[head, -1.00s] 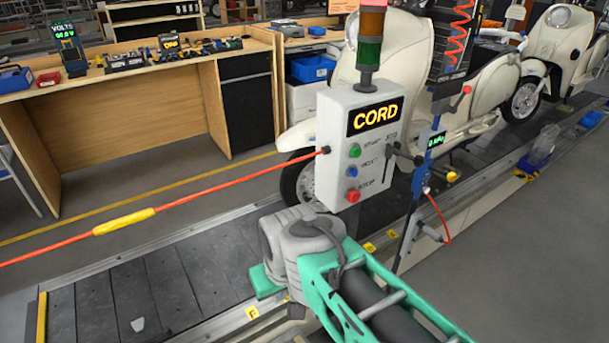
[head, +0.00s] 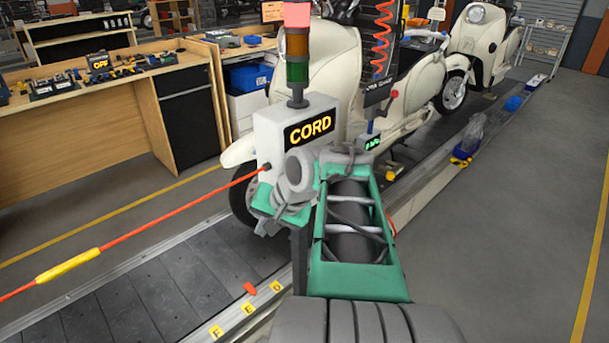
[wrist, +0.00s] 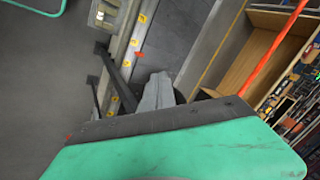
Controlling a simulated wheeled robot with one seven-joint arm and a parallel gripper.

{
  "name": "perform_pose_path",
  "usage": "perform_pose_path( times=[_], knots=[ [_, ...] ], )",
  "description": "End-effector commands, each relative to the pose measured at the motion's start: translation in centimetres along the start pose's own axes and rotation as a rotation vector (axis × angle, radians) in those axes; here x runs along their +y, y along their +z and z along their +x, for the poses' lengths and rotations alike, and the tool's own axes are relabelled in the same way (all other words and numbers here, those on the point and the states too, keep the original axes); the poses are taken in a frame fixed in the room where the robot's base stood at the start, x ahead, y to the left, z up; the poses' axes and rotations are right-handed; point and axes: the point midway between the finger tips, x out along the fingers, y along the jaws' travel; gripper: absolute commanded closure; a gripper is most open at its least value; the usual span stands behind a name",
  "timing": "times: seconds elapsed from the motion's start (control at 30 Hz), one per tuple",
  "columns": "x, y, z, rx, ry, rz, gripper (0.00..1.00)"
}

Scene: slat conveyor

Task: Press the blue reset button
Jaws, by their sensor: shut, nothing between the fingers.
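The white control box (head: 266,132) with its lit CORD display (head: 310,130) stands beside the conveyor in the head view. My arm covers the lower face of the box, and the blue reset button is hidden behind it. The green hand of my gripper (head: 265,207) is low in front of the box. In the wrist view the shut grey fingers (wrist: 158,92) show beyond the green hand, with nothing held. I cannot tell whether they touch the box.
A signal tower (head: 298,50) with its red top lit rises from the box. An orange cord (head: 180,210) with a yellow sleeve runs left from it. A cream scooter (head: 335,75) stands on the conveyor (head: 150,290) behind. Open floor (head: 510,220) lies right.

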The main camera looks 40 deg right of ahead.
Motion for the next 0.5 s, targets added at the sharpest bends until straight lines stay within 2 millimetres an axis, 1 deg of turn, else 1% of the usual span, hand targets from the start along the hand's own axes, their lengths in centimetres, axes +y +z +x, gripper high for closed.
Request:
perform_pose_path(
  times=[0.03, 0.1, 0.2, 0.3, 0.33, 0.4, 0.5],
  knots=[
    [1.8, -3.1, -2.5, 0.038, -0.029, 0.13, 1.0],
    [4.3, -6.1, -5.5, 0.083, -0.086, 0.292, 1.0],
    [7.6, -8.7, -9.4, 0.135, -0.159, 0.472, 1.0],
    [9.8, -9.8, -12.1, 0.165, -0.211, 0.583, 1.0],
    [10.2, -10.0, -12.6, 0.171, -0.22, 0.603, 1.0],
    [10.8, -10.1, -13.2, 0.177, -0.234, 0.63, 1.0],
    [10.8, -10.1, -13.3, 0.177, -0.239, 0.636, 1.0]
  ],
)
